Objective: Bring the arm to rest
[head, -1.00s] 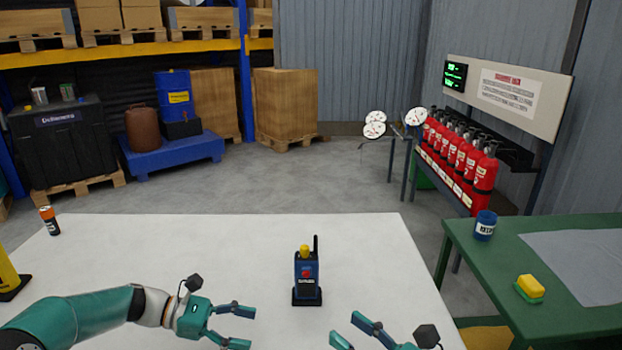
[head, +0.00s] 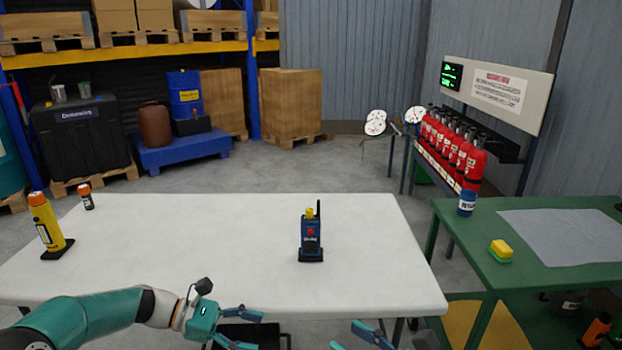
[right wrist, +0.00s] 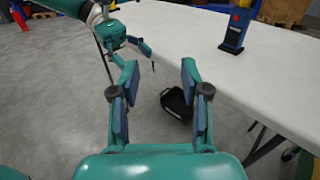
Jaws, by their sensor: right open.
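My left gripper (head: 252,331) is at the bottom of the head view, just off the near edge of the white table (head: 170,245). Its fingers are apart with nothing between them. It also shows in the right wrist view (right wrist: 142,50). My right gripper (head: 357,342) is partly cut off by the bottom edge of the head view. In the right wrist view (right wrist: 159,75) its two fingers are spread wide and empty, beside the table edge. A dark blue radio (head: 311,238) with a yellow knob stands upright in a black base on the table, apart from both grippers.
A yellow flashlight-like item (head: 45,222) and a small orange-capped can (head: 86,197) stand on the table's left. A black box (right wrist: 177,103) is below the table edge.

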